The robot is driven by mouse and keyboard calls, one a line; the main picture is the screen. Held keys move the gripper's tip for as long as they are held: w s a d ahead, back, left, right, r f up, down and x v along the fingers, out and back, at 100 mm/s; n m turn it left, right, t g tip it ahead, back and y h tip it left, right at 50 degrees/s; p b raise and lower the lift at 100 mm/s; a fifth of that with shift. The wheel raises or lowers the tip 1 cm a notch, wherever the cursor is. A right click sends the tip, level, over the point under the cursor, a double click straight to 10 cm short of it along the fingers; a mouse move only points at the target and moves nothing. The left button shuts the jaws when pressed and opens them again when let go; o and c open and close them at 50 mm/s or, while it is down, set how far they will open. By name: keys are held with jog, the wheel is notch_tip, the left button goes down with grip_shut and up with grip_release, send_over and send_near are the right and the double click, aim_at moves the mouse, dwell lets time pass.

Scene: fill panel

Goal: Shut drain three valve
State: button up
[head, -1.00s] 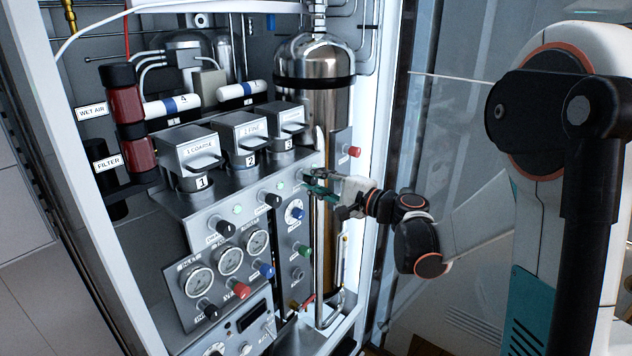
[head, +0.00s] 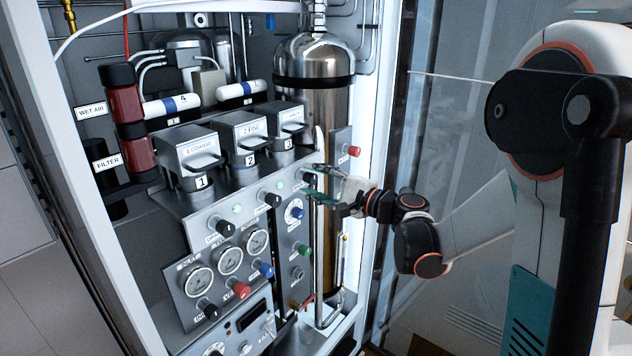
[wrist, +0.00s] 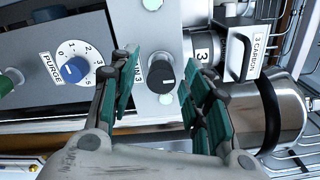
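The drain three valve is a black round knob (wrist: 162,78) on the grey panel, below the canister marked 3. In the wrist view a small pale mark shows on its face, and a partly covered label is beside it. My gripper (wrist: 163,66) is open, with its green-padded fingers spread on either side of the knob and a gap on both sides. In the head view my gripper (head: 318,184) is at the panel's right part and largely hides this knob. Whether the fingertips reach past the knob's face is hard to tell.
Two similar black knobs (head: 273,200) (head: 225,228) are to the left. A blue purge dial (wrist: 75,70) is close to one finger. A green knob (head: 304,251) is lower down. A steel cylinder (head: 314,75) and vertical pipes stand behind and beside the gripper.

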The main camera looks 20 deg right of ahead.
jog(key=v, duration=1.2)
dwell(0.4)
